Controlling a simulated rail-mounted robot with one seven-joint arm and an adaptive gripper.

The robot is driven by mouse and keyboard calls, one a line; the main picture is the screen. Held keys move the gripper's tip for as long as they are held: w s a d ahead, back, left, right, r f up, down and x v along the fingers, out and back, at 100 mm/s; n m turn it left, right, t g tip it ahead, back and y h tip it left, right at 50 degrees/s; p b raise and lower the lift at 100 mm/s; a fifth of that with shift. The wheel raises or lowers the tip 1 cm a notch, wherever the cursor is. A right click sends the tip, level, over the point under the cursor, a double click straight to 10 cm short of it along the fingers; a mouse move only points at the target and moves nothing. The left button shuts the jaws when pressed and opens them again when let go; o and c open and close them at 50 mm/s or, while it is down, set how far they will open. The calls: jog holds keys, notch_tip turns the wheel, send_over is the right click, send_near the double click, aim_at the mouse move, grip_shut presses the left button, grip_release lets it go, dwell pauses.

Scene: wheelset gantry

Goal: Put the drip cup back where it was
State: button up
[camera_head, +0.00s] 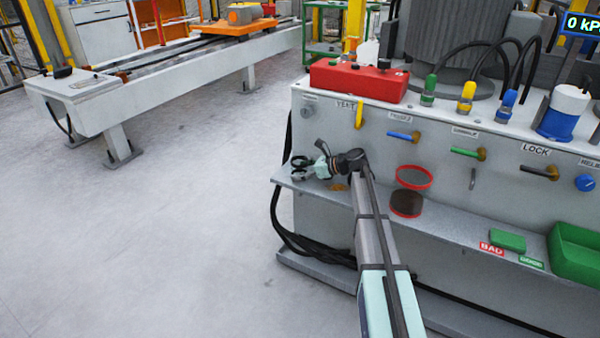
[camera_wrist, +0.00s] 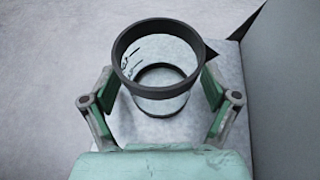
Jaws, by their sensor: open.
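The drip cup (camera_wrist: 160,75) is a clear cup with a dark rim and printed marks on its wall. In the wrist view it stands between the two spread fingers of my gripper (camera_wrist: 162,92). Small gaps seem to show beside the cup, but contact is hard to judge. In the head view my gripper (camera_head: 305,168) is low over the left end of the grey shelf (camera_head: 375,212), around the cup, which is small and partly hidden there. A brownish round mark (camera_head: 338,187) lies on the shelf just right of my gripper.
A red-rimmed disc (camera_head: 414,177) and a dark round piece with a red rim (camera_head: 406,204) are right of my arm. A green block (camera_head: 508,241) and green bin (camera_head: 578,254) are farther right. The cabinet front with levers (camera_head: 440,140) rises behind the shelf. Black hoses (camera_head: 285,235) hang at its left end.

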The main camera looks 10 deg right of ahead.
jog(key=p+v, duration=0.2)
jog(key=v, duration=0.4)
jog(key=shift+r, duration=0.1)
jog(key=shift+s+d+r, duration=0.15)
jog(key=shift+s+d, duration=0.2)
jog(key=shift+d, duration=0.25)
